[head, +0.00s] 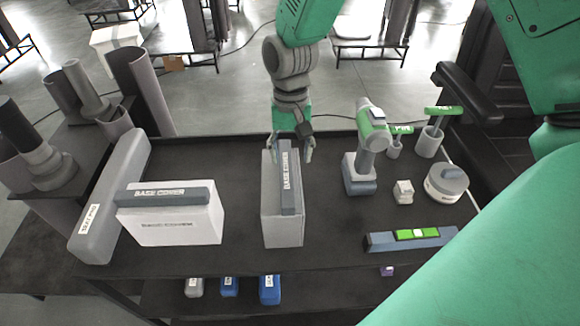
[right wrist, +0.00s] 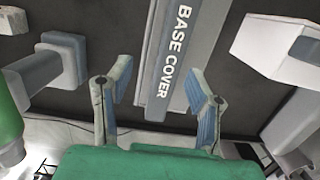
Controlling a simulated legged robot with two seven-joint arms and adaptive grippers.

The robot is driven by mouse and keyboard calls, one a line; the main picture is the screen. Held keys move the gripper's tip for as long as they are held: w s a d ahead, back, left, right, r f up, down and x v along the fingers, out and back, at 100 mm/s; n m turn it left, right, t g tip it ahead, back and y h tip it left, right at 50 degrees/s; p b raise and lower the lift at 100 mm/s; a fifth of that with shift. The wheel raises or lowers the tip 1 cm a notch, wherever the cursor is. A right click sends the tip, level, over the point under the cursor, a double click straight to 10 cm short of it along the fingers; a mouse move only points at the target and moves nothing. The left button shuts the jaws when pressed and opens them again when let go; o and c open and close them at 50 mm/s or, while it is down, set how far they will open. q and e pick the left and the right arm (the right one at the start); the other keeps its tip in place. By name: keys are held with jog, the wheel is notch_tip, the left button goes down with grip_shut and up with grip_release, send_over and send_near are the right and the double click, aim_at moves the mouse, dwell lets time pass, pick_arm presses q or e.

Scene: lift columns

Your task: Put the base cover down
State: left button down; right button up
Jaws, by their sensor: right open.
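A dark grey base cover (head: 287,185) lies lengthwise on top of a light grey box (head: 283,232) in the middle of the table. A second base cover (head: 165,193) lies across a white box (head: 180,228) on the left. My right gripper (head: 292,150) is open at the far end of the middle cover. In the right wrist view, the open fingers of my right gripper (right wrist: 160,82) stand on either side of the labelled base cover (right wrist: 182,45), with gaps showing. Whether the fingertips reach down beside it is unclear. My left gripper is out of view.
A long grey case (head: 112,195) lies along the left edge of the dark table (head: 335,232). A drill (head: 366,150), a round device (head: 447,183) and a level (head: 412,238) stand on the right. Blue items (head: 270,289) sit on the shelf below.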

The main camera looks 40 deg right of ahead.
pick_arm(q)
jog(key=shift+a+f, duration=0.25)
pick_arm(e)
notch_tip(320, 180, up, 8)
jog(key=shift+w+f, duration=0.2)
jog(key=shift+w, duration=0.15)
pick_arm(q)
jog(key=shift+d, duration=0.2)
pick_arm(e)
jog(key=shift+d, duration=0.15)
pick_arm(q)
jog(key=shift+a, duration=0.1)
